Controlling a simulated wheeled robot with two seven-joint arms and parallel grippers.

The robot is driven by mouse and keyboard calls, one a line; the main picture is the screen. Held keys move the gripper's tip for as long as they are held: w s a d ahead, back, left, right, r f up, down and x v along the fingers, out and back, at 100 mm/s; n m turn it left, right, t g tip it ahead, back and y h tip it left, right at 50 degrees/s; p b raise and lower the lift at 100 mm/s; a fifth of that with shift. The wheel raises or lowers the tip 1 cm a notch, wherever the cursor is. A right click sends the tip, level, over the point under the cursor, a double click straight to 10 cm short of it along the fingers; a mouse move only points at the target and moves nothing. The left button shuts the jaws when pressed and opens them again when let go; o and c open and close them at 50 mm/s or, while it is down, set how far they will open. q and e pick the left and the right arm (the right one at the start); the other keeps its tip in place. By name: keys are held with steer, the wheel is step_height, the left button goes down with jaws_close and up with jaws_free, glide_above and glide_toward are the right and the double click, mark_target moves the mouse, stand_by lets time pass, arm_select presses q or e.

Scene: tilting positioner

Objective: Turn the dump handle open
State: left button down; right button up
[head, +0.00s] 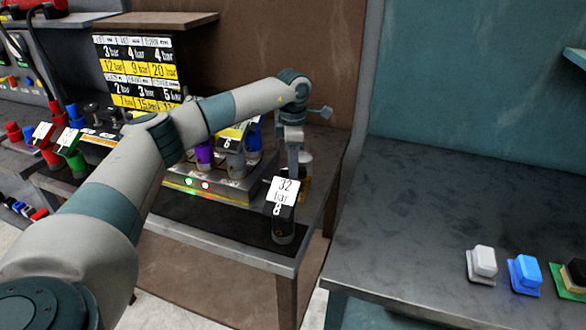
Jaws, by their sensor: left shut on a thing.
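My left arm reaches in from the left and bends down at the wrist. My left gripper (291,166) points down at the front right of the grey bench. It is shut on the top of a dark upright piece (284,230) that carries a white "32 bar" label (284,190). The foot of this piece is on a black strip at the bench front. The fingertips are small and partly hidden by the label. I cannot tell which part is the dump handle. My right gripper is not in view.
Red (48,155) and green (75,162) labelled pieces stand left. A yellow-black pressure chart (140,70) hangs behind. The right table (420,220) is mostly clear, with white, blue and black-topped blocks at its front.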

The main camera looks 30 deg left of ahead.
arm_select(q)
steer(key=shift+n, duration=1.9)
steer(key=n, duration=0.3)
steer(key=shift+r+n+b, duration=0.1)
steer(key=shift+n+b, duration=0.2)
steer(key=n, duration=0.3)
steer(key=shift+n, duration=1.5)
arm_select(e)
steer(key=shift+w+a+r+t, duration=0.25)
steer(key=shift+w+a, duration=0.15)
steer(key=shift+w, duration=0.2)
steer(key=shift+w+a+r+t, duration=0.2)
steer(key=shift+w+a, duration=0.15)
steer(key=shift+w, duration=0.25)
arm_select(q)
steer(key=c, duration=1.6)
jaws_free()
steer(key=shift+c, duration=0.2)
